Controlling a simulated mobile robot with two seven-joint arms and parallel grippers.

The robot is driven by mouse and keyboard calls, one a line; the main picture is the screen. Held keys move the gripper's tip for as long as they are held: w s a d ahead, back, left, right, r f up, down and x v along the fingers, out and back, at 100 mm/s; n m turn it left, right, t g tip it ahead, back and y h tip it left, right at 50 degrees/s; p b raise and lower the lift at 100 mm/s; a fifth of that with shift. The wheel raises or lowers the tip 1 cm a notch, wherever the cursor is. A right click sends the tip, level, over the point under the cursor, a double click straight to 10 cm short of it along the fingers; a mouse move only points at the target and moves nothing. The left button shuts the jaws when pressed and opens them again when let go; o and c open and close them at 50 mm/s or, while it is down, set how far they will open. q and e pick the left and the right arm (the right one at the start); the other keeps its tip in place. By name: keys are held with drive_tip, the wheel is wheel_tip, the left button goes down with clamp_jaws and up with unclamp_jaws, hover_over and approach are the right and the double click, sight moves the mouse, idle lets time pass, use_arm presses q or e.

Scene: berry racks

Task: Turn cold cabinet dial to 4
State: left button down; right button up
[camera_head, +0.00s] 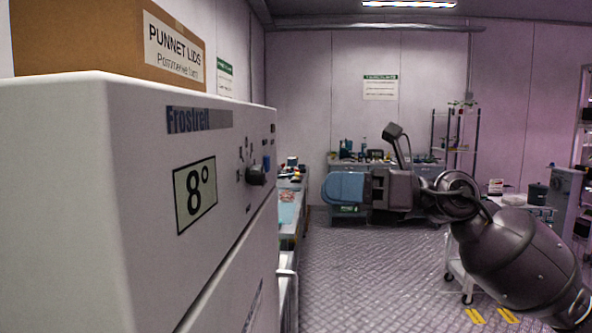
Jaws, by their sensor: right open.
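The cold cabinet (130,190) is a white unit that fills the left of the view, marked "Frostfell". Its display (195,194) reads 8°. The dial (257,175) is a small dark knob on the cabinet's front face, to the right of the display, with small marks around it too small to read. A blue patch shows at its upper right. My right gripper (345,189) is to the right of the dial, pointing left towards the cabinet. It is open, apart from the dial, and nothing shows in it. My left gripper is not in view.
A cardboard box (105,38) labelled "Punnet Lids" stands on the cabinet. A counter (289,215) with items runs beyond the cabinet. A bench with tools and shelf racks (455,135) stand at the back. The tiled floor (360,280) between is clear.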

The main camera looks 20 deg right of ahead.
sight(264, 174)
drive_tip(key=shift+n+h, duration=0.5)
drive_tip(key=w+a, duration=0.1)
drive_tip(key=a, duration=0.1)
drive_tip(key=w+a+r+p, duration=0.1)
drive_tip(key=a, duration=0.2)
drive_tip(key=w+a+r, duration=0.1)
drive_tip(key=a, duration=0.2)
drive_tip(key=shift+r, duration=0.2)
drive_tip(key=shift+w+a+f+p, duration=0.1)
drive_tip(key=shift+w+a+p, duration=0.2)
drive_tip(key=shift+a, duration=0.3)
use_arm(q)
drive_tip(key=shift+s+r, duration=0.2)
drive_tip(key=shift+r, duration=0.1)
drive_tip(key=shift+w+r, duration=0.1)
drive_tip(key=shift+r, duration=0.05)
use_arm(e)
drive_tip(key=shift+c, duration=0.3)
